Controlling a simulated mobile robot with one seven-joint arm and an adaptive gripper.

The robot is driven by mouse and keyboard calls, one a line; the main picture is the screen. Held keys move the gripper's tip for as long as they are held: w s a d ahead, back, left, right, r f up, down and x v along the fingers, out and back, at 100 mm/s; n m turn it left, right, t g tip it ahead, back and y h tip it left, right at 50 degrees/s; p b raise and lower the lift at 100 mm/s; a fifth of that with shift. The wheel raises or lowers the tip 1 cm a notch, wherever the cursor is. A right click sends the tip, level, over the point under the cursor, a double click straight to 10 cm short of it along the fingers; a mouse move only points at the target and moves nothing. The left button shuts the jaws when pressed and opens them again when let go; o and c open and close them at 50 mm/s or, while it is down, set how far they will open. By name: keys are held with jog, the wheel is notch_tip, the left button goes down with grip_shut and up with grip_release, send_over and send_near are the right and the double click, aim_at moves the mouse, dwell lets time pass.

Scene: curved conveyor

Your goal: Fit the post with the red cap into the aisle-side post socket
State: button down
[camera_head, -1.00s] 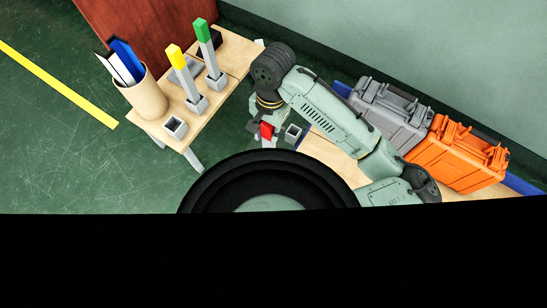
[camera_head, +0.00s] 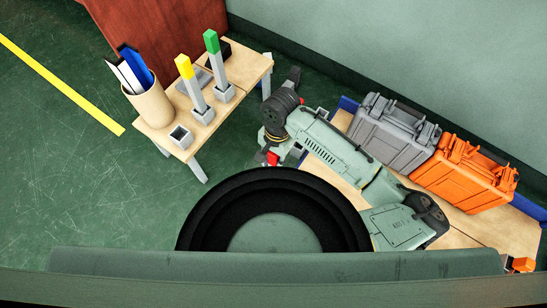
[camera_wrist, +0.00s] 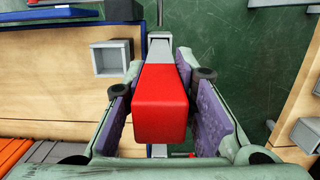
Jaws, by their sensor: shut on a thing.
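The post with the red cap is in my gripper (camera_wrist: 160,118), whose pads press on both sides of the red cap (camera_wrist: 160,98). Its grey shaft (camera_wrist: 160,50) runs away from the wrist camera. In the head view the red cap (camera_head: 273,158) shows at the end of my arm, over the floor gap between the two tables; most of the shaft is hidden. An empty square socket (camera_head: 181,136) stands on the small table's near end. Another empty grey socket (camera_wrist: 111,58) is on the wooden top at left in the wrist view. I cannot tell which is aisle-side.
The small table (camera_head: 236,85) also holds a yellow-capped post (camera_head: 191,82) and a green-capped post (camera_head: 218,65) in sockets, and a tan cup (camera_head: 150,105) of binders. Grey (camera_head: 393,133) and orange (camera_head: 463,177) cases stand at right. Green floor is open at left.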

jog(key=c, duration=1.3)
grip_release()
jog(key=shift+f, duration=0.1)
